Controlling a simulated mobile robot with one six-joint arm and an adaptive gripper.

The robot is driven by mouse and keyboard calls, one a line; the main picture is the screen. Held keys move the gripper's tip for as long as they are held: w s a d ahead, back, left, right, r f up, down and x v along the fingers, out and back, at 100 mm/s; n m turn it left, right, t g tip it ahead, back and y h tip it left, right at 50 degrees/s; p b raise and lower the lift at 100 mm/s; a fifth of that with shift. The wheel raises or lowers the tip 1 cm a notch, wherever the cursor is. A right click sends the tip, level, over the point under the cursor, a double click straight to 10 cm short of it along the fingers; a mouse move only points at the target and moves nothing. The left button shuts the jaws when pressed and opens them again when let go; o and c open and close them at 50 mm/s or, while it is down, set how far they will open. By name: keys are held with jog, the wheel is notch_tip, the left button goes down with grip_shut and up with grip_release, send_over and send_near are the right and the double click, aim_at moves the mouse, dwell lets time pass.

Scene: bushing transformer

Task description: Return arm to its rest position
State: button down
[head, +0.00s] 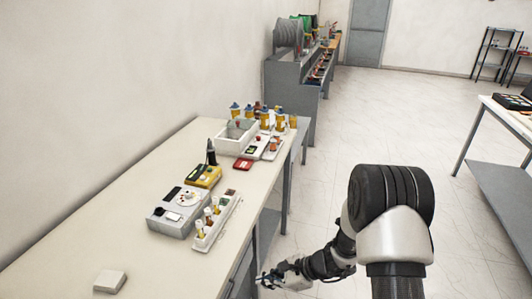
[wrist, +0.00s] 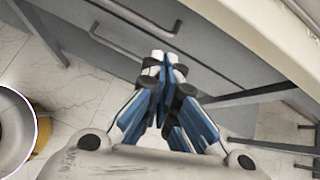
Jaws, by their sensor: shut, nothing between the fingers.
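My arm is at the lower right of the head view, folded low beside the front edge of the long workbench (head: 75,240). My gripper (head: 268,279) is off the bench, next to its front side and below the top. In the wrist view my gripper (wrist: 168,65) has its blue and white fingers together at the tips, with nothing between them. Behind the fingers are the grey drawer fronts (wrist: 215,45) of the bench, apart from the gripper as far as I can tell.
On the bench stand a grey instrument box (head: 172,218), a white rack (head: 217,222), a white bin (head: 237,137) and a small white block (head: 109,281). Another table (head: 507,119) is at the right. The tiled floor (head: 330,130) between is clear.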

jog(key=s+d+r+n+h, duration=0.1)
jog(key=s+r+n, duration=0.3)
jog(key=r, duration=0.4)
jog(key=s+r+n+g+h, duration=0.1)
jog(key=s+r+n, duration=0.25)
jog(key=r, duration=0.35)
jog(key=s+d+r+n+h, duration=0.1)
jog(key=s+r+n, duration=0.25)
jog(key=r, duration=0.45)
jog(key=s+d+r+n+t+h, duration=0.1)
jog(key=s+d+r+n+h, duration=0.2)
jog(key=s+d, duration=0.3)
jog(key=s+d+r+n+t+h, duration=0.2)
jog(key=s+d+r+n+h, duration=0.1)
jog(key=s, duration=0.5)
jog(key=d+r+n, duration=0.1)
jog(key=d, duration=0.1)
jog(key=shift+s+d+r, duration=0.2)
jog(key=shift+d+r, duration=0.15)
